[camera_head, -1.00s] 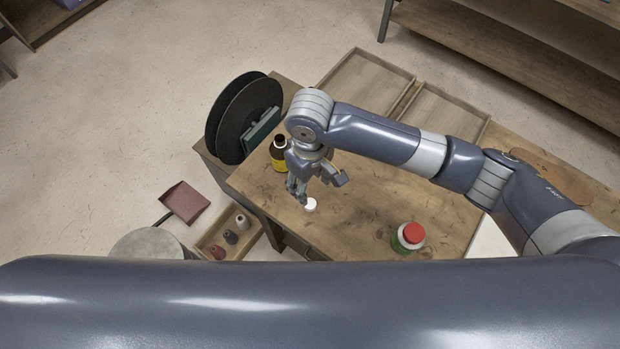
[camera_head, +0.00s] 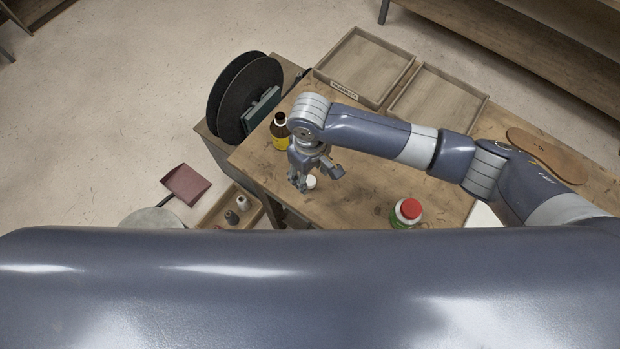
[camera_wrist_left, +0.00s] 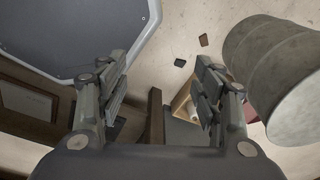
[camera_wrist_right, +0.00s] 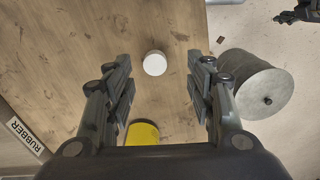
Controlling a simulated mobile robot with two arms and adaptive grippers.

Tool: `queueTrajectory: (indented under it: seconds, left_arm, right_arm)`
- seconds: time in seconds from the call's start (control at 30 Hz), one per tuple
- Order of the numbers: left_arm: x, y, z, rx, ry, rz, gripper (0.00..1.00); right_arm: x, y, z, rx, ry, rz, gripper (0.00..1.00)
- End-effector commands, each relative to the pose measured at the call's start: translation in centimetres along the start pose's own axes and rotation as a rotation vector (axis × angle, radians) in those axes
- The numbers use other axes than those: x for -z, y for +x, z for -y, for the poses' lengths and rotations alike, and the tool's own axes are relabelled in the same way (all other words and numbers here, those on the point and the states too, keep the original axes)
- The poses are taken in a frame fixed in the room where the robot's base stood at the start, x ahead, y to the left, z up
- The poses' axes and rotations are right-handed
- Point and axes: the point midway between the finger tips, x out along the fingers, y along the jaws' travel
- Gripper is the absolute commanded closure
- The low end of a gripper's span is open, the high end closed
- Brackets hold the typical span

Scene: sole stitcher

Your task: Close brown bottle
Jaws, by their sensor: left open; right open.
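The brown bottle (camera_head: 280,131) with a yellow label stands near the table's left edge in the head view, partly behind my right gripper's wrist. Its yellow label (camera_wrist_right: 142,133) shows at the bottom of the right wrist view. A white cap (camera_head: 311,182) lies on the table by my right gripper. In the right wrist view the cap (camera_wrist_right: 155,63) sits ahead of and between the open fingers, not held. My right gripper (camera_head: 315,183) is open and empty above the table. My left gripper (camera_wrist_left: 165,85) is open and empty, away from the table top.
A green bottle with a red cap (camera_head: 406,212) stands on the table's right part. Two wooden trays (camera_head: 439,97) lie at the back, one labelled RUBBER (camera_wrist_right: 26,135). Black discs (camera_head: 243,97) stand at the left. A grey drum (camera_wrist_left: 275,70) is near my left gripper.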

Motion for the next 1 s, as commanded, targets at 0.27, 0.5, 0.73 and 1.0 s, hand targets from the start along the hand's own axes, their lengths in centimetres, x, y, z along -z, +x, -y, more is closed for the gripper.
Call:
queueTrajectory:
  seconds: [0.27, 0.5, 0.73, 1.0]
  left_arm:
    - [-2.0, -0.9, -0.3, -0.003, -0.001, 0.031, 0.39]
    - [-1.8, -1.6, -0.2, -0.002, -0.001, 0.029, 0.39]
    - [-0.8, -1.6, 0.0, 0.0, 0.0, 0.014, 0.39]
    - [-0.7, -1.6, 0.0, 0.0, 0.0, 0.011, 0.39]
  right_arm:
    - [0.4, 1.4, -0.4, -0.002, 0.002, 0.003, 0.5]
    - [0.8, 4.4, -0.8, -0.001, 0.001, 0.003, 0.5]
    - [0.8, 5.2, -0.8, -0.001, -0.001, 0.0, 0.5]
    - [0.8, 5.2, -0.8, -0.001, 0.0, 0.001, 0.58]
